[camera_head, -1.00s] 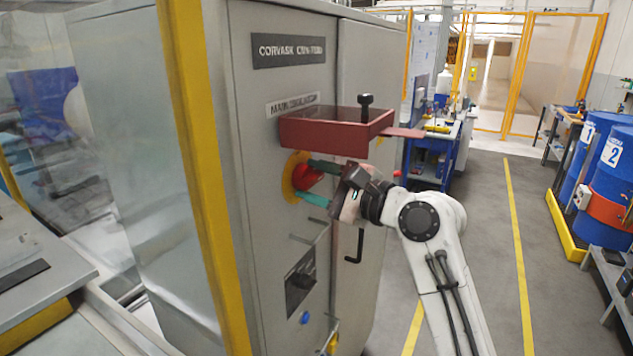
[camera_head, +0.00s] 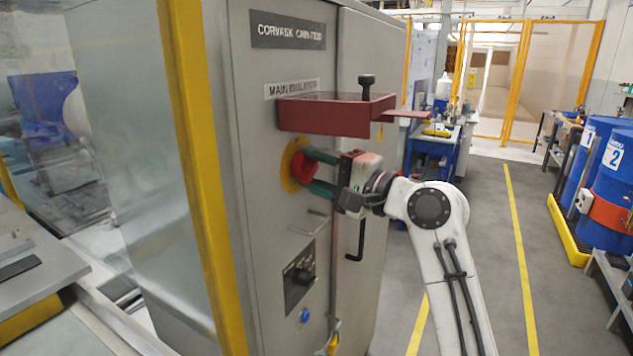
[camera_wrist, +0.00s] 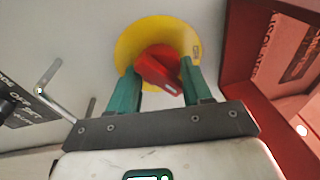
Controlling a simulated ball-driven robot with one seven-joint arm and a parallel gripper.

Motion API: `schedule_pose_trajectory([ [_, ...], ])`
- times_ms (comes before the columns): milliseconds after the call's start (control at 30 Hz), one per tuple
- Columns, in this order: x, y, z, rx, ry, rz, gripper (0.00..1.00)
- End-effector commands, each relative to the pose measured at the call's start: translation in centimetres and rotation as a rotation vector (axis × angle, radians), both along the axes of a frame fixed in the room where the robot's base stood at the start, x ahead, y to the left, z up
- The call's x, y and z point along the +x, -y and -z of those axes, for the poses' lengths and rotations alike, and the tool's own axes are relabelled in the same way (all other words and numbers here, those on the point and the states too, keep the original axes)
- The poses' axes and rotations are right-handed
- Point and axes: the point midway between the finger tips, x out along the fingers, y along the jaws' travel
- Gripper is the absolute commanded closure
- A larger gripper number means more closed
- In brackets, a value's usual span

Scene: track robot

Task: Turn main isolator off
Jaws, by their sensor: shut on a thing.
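The main isolator is a red rotary handle (camera_head: 304,167) on a yellow round plate (camera_head: 287,166), on the grey cabinet front below a label plate (camera_head: 292,89). In the wrist view the red handle (camera_wrist: 161,70) sits between the two green fingers, on the yellow disc (camera_wrist: 130,45). My gripper (camera_head: 313,171) is shut on the handle, one finger on each side. In the wrist view the gripper (camera_wrist: 157,82) covers the disc's lower part. The handle lies slanted in the wrist view, its white mark toward the lower right.
A dark red box-like guard (camera_head: 335,113) with a black knob juts out just above the handle and my gripper. Below are a black rotary switch (camera_head: 300,278), a blue button (camera_head: 305,315) and a metal door handle (camera_head: 357,242). A yellow post (camera_head: 205,180) stands left.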

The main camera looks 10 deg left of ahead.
Motion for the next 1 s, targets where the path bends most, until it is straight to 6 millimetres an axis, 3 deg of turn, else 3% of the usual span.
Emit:
schedule_pose_trajectory([
  [33,0.02,-0.02,0.62,-0.016,0.039,-0.001,0.81],
  [1000,0.22,0.06,0.43,-0.305,0.831,-0.002,0.81],
])
